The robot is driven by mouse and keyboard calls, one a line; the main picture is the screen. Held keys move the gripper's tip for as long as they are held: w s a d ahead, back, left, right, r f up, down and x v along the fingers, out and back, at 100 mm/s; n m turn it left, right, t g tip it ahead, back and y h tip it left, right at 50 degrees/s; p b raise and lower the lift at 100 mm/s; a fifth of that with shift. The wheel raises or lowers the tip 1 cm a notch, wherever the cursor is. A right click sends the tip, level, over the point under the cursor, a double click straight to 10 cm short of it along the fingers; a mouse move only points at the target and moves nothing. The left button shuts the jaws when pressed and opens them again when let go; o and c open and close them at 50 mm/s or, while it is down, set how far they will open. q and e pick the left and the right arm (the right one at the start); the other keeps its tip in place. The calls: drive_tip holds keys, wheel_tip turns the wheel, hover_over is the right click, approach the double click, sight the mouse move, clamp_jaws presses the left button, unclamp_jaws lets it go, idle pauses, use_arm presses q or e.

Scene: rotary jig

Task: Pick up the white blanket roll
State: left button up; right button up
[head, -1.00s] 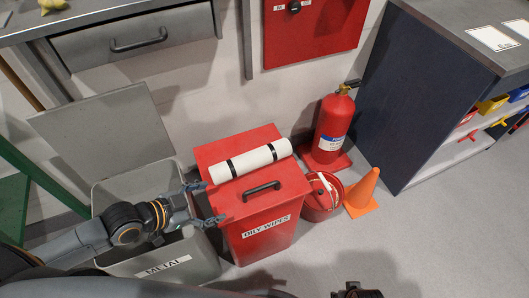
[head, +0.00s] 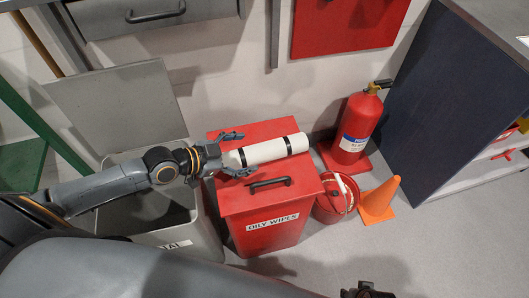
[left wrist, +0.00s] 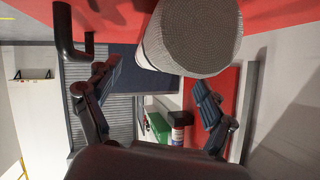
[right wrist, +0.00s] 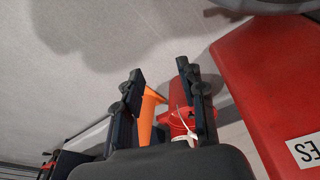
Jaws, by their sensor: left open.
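The white blanket roll (head: 275,150), with two black straps, lies on the lid of the red OILY WIPES bin (head: 270,232). Its round textured end (left wrist: 195,38) fills the top of the left wrist view. My left gripper (head: 236,154) is open at the roll's left end, with one finger on each side in the head view. In the left wrist view, my left gripper's fingers (left wrist: 158,88) are spread and not closed on the roll. My right gripper (right wrist: 160,72) is open and empty, its fingers apart; only a dark part shows at the head view's bottom edge.
The bin's black handle (head: 270,182) is close to the roll. A grey metal bin (head: 208,240) with raised lid (head: 115,105) stands left. A red bucket (head: 330,208), orange cone (head: 378,202) and fire extinguisher (head: 358,125) stand right. The floor in front is clear.

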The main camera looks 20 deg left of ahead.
sight(260, 152)
use_arm(q)
drive_tip(key=x, duration=0.4)
drive_tip(key=shift+w+d+f+b, duration=0.1)
drive_tip(key=shift+d+f+b, duration=0.15)
drive_tip(key=shift+f+b, duration=0.05)
drive_tip(key=shift+w+d+f, duration=0.2)
drive_tip(key=shift+w+d, duration=0.1)
use_arm(e)
drive_tip(key=shift+w+a+r, duration=0.1)
drive_tip(key=shift+w+r, duration=0.15)
drive_tip(key=shift+r, duration=0.4)
drive_tip(key=shift+w+r, duration=0.2)
drive_tip(key=shift+r, duration=0.4)
use_arm(q)
drive_tip(key=c, duration=1.7)
drive_tip(key=shift+r, duration=0.1)
clamp_jaws()
use_arm(e)
drive_tip(key=shift+s+f, duration=0.1)
drive_tip(key=shift+s, duration=0.05)
